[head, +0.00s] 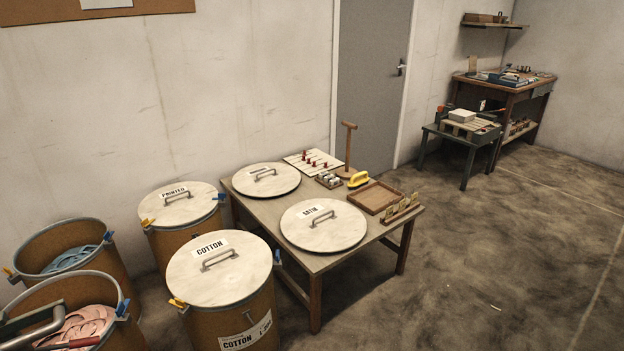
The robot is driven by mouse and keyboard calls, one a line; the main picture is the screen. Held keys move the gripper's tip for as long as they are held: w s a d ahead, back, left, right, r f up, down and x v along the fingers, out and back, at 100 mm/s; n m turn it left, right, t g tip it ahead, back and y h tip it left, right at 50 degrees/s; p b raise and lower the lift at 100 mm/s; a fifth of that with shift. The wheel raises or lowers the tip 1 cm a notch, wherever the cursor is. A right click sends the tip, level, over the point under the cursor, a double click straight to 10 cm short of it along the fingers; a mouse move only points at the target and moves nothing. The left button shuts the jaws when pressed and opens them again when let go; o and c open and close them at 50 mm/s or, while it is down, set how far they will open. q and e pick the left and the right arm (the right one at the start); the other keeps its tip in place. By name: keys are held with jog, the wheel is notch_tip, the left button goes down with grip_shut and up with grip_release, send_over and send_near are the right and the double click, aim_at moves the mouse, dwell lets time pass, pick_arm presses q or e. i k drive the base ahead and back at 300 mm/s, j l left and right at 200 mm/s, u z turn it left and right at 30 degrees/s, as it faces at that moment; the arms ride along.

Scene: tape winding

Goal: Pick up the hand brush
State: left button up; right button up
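A small yellow object with a raised grip (358,179) lies on the low wooden table (322,264), towards its back right. It looks like the hand brush, but its bristles cannot be made out at this size. It sits between a small box of pale pieces (328,180) and a shallow wooden tray (377,197), near the foot of a wooden T-shaped stand (348,145). Nothing is holding it. Neither of my grippers shows in the head view.
Round lids lie on the table, one marked SATIN (323,227). Several drums stand left of it, including the lidded COTTON drum (220,270). A grey bar (32,328) and red-handled item (70,343) show at lower left. The floor (470,250) right of the table is mostly clear.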

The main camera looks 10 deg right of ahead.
aim_at(358, 180)
jog(key=i+l+u, duration=0.25)
jog(key=l+u, duration=0.25)
jog(key=l, duration=0.25)
jog(key=i+l+u, duration=0.25)
jog(key=l, duration=0.15)
jog(key=l+u, duration=0.25)
jog(key=l, duration=0.2)
